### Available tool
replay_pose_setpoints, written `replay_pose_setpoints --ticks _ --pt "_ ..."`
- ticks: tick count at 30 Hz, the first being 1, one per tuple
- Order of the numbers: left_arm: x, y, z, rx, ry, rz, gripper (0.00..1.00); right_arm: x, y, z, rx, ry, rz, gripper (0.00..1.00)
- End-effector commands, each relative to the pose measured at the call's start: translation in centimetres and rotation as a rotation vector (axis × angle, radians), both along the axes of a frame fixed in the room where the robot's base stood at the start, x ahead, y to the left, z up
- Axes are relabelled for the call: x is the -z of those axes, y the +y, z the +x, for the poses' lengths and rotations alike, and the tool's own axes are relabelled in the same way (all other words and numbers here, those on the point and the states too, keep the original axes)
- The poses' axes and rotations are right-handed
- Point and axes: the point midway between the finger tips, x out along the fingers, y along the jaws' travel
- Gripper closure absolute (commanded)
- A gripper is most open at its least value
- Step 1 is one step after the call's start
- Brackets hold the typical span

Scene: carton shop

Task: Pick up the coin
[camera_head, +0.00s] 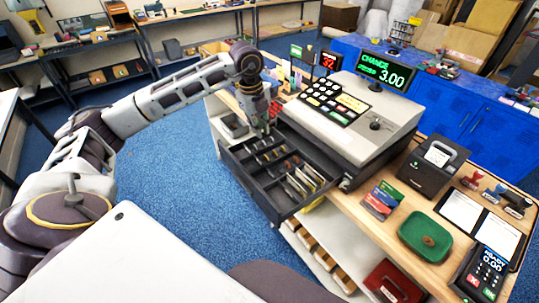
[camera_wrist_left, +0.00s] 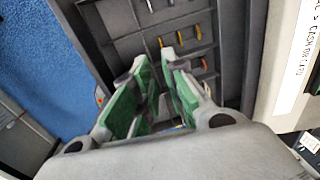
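The open cash drawer (camera_head: 262,196) juts out from the register and has several compartments. Small coins sit in its far compartments; in the left wrist view, several yellowish, orange and pale coins (camera_wrist_left: 197,32) lie in dark slots beyond my fingers. I cannot tell which one is the task's coin. My left gripper (camera_head: 262,131) reaches down over the drawer's far left end. In the left wrist view its green-padded fingers (camera_wrist_left: 154,62) are apart, with nothing seen held between them. The fingers hide part of the drawer. My right gripper is not in view.
The register (camera_head: 348,117) stands right behind the drawer, close to my left gripper. A display (camera_head: 386,72) reads CHANGE 3.00. Blue floor is open left of the drawer.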

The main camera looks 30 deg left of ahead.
Motion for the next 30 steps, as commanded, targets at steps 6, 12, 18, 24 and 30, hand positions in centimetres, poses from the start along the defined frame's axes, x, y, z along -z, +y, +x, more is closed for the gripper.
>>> replay_pose_setpoints --ticks 6,12,18,24,30 --pt "0.0 0.0 0.0 0.000 0.000 0.000 0.86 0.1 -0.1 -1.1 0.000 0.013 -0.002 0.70" --pt "0.2 0.0 0.0 0.000 0.001 0.000 0.86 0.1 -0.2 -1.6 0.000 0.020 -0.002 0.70" --pt "1.6 -0.1 0.2 0.000 0.003 -0.001 0.86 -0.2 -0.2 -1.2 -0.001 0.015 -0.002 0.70" --pt "4.1 -0.2 0.5 -0.001 0.003 -0.001 0.86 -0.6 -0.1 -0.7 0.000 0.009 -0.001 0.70" --pt "6.7 -0.4 0.8 -0.001 0.002 0.000 0.86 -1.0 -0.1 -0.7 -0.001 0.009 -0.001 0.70"
